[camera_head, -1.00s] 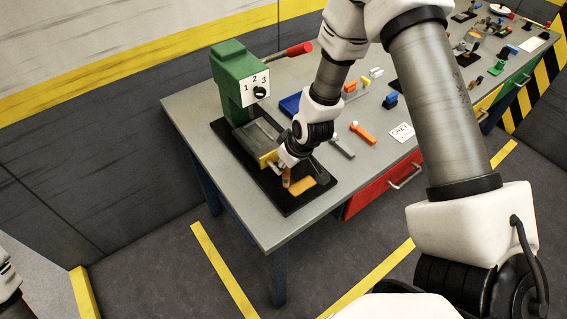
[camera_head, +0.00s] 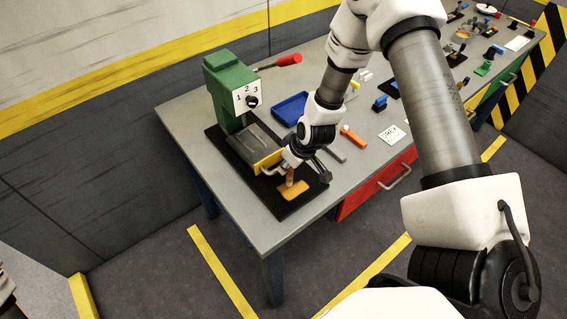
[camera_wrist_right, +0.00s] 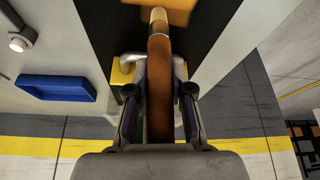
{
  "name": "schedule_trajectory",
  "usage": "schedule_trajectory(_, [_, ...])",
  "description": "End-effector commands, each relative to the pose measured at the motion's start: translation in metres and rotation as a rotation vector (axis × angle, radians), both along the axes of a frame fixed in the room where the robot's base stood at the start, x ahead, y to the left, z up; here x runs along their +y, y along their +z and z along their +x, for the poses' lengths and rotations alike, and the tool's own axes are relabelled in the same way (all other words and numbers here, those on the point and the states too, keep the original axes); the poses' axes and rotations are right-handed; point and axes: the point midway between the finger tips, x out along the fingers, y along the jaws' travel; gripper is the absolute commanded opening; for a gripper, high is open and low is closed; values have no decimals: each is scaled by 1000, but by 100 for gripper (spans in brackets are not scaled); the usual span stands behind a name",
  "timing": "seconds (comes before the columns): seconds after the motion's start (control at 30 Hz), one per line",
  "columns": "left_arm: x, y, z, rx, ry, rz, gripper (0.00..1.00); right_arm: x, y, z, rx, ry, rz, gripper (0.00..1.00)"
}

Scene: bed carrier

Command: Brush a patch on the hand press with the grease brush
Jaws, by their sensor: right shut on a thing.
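The green hand press (camera_head: 226,88) with a white 1-2-3 dial plate and red lever stands on a black base at the bench's left end. An orange patch (camera_head: 293,190) lies on the front part of that base. My right gripper (camera_head: 288,168) is shut on the brown handle of the grease brush (camera_head: 290,177), just above the patch. In the right wrist view the brush (camera_wrist_right: 159,60) points away between the fingers (camera_wrist_right: 160,95), its pale tip at the edge of the orange patch (camera_wrist_right: 172,8). I cannot tell if the tip touches.
A blue tray (camera_head: 291,107) lies behind my right wrist. An orange-handled tool (camera_head: 352,137), a white card (camera_head: 392,134) and blue items lie to the right on the bench. A yellow bar with a metal handle (camera_head: 268,162) sits close to the gripper.

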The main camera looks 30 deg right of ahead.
Motion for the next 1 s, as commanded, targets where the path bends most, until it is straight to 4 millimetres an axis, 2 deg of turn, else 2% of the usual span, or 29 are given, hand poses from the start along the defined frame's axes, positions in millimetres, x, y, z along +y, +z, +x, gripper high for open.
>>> schedule_trajectory(0.37, [0,4,0,0,0,0,55,-3,0,0,0,0,0,0])
schedule_trajectory(0.63, [0,17,0,0,0,0,55,-18,2,1,1,0,0,0])
schedule_trajectory(1.0, [0,18,0,0,0,0,55,-21,0,2,1,0,0,0])
